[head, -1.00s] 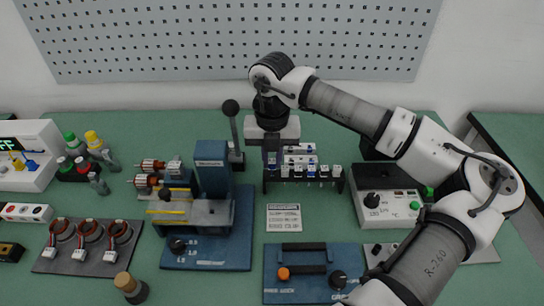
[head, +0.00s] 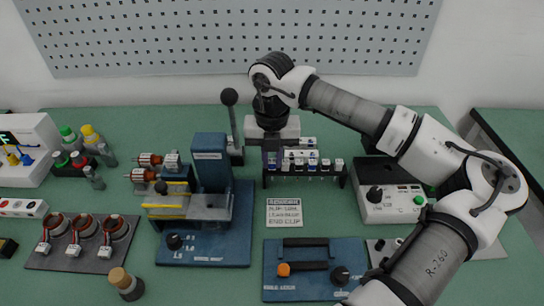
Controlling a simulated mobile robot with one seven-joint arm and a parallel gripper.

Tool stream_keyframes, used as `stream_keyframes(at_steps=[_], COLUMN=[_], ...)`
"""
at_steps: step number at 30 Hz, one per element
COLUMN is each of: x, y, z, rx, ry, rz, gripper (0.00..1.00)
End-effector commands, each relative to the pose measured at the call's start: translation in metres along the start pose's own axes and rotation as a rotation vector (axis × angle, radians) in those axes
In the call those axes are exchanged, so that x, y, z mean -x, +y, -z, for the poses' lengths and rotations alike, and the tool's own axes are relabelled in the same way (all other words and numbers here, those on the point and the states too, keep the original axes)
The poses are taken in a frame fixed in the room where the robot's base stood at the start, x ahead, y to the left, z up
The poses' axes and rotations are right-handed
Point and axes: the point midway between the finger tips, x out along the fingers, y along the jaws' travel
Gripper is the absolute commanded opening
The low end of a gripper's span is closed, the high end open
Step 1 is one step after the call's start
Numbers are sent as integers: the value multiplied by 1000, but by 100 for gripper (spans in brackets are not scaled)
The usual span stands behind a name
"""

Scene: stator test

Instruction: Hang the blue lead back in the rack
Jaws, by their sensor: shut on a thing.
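The rack (head: 305,170) is a low dark bar on legs near the middle of the bench, with several white-bodied lead ends along its top, some with blue marks. My gripper (head: 272,162) points down at the rack's left end. It is shut on the blue lead, of which only a small bluish patch shows between the fingers. The rest of the lead is hidden or too small to make out. I cannot tell whether the lead touches the rack.
A blue press fixture (head: 210,175) with a tall black-knobbed lever (head: 230,98) stands close on the left. A white-fronted meter box (head: 393,203) is on the right. A printed label plate (head: 285,212) and a blue panel (head: 315,268) lie in front. Stators (head: 85,228) sit front left.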

Motion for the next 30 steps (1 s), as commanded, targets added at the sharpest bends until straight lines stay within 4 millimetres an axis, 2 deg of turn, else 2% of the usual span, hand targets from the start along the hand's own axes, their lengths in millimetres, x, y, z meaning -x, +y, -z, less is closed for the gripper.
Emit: stream_keyframes(at_steps=[8,9,14,26,30], x=[-2,-2,-2,-2,4], y=[0,0,0,-2,-3], z=[0,0,0,0,0], rx=[0,0,0,-4,-5], ry=[0,0,0,2,2], rz=[0,0,0,4,6], gripper=[0,19,40,41,41])
